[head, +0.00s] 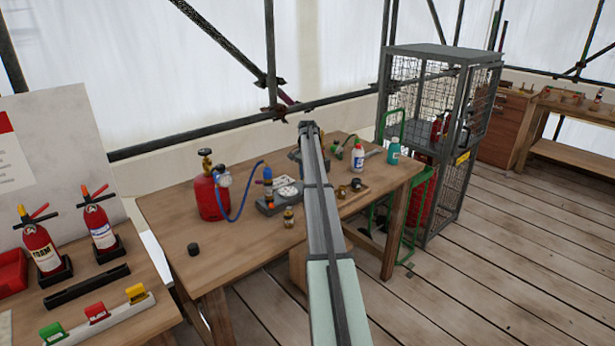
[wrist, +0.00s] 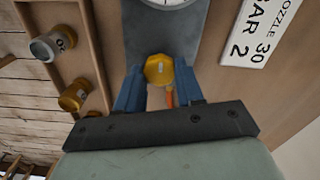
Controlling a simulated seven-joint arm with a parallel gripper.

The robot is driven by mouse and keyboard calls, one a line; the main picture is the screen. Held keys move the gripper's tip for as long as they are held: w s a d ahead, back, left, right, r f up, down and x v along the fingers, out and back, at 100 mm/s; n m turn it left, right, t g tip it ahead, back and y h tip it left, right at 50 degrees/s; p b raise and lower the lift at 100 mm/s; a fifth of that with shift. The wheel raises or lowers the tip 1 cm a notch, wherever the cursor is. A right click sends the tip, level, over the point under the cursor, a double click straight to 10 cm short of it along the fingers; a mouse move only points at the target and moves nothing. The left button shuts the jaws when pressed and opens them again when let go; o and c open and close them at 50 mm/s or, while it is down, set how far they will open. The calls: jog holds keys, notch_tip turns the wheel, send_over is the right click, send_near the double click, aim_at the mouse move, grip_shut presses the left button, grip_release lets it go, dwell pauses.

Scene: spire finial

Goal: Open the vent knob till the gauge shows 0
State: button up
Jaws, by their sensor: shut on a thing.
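In the wrist view, a yellow faceted knob (wrist: 159,69) with a small pale mark sits at the end of a grey base (wrist: 160,32). My gripper (wrist: 159,88) has its two blue fingers on either side of the knob and is shut on it. A white gauge dial (wrist: 166,2) is cut off by the top edge, so its reading does not show. An orange-red piece (wrist: 169,98) shows between the fingers. My arm hides the gripper's fingertips and the knob there.
A red cylinder (head: 210,197) with a blue hose (head: 243,195) stands on the bench at left. A wooden rack with a grey fitting (wrist: 48,46) and a brass fitting (wrist: 73,97) is beside the base. A white sign (wrist: 258,33) lies opposite. Bottles (head: 358,160) stand farther right.

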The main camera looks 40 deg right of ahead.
jog(key=c, duration=0.4)
jog(key=shift+n, duration=0.4)
jog(key=n, duration=1.1)
jog(key=shift+n, duration=0.3)
dwell(0.3)
jog(key=o, duration=1.1)
jog(key=shift+c, duration=0.2)
jog(key=shift+r, duration=0.1)
